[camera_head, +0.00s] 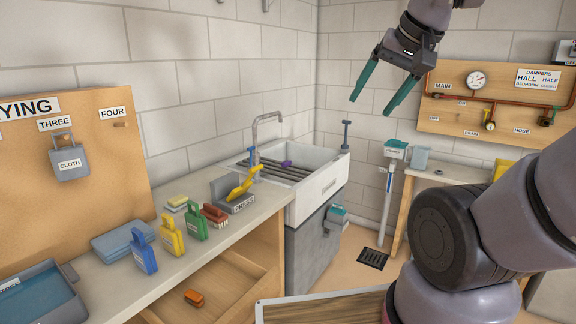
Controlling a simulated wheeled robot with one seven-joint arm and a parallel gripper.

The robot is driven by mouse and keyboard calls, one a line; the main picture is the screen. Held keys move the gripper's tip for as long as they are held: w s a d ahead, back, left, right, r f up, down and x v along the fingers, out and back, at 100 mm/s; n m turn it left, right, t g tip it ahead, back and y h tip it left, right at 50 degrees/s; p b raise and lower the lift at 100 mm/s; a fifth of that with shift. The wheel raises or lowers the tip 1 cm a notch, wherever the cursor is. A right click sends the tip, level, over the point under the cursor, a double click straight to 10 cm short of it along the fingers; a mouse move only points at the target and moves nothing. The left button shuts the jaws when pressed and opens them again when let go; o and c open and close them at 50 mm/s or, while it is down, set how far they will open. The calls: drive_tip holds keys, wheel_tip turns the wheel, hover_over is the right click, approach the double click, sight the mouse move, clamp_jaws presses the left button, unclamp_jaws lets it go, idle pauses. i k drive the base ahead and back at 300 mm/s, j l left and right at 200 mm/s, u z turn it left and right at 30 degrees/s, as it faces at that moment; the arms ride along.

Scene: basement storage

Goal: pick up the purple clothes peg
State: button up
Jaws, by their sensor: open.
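A small purple object (286,164), which looks like the clothes peg, lies on the dark slatted rack (268,171) across the white sink (318,186). It is too small to make out its exact shape. My gripper (372,106) is open and empty, high in the upper right of the view. Its two green fingers point down, well apart from the peg and above and to the right of it.
A tap (256,130) rises behind the rack. An open drawer (235,277) holds an orange item (194,297). A plunger-like tool (345,136) stands at the sink's right corner.

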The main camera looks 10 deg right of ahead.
sight(286, 163)
drive_tip(key=i+l+z, duration=0.15)
drive_tip(key=i+z, duration=0.15)
drive_tip(key=i, duration=0.6)
drive_tip(key=i+l, duration=0.15)
drive_tip(key=i, duration=0.25)
drive_tip(key=i+l+u, duration=0.1)
drive_tip(key=i+u, duration=0.25)
drive_tip(key=i+l+u, duration=0.1)
drive_tip(key=u, duration=0.25)
drive_tip(key=i+l, duration=0.05)
drive_tip(key=i, duration=0.05)
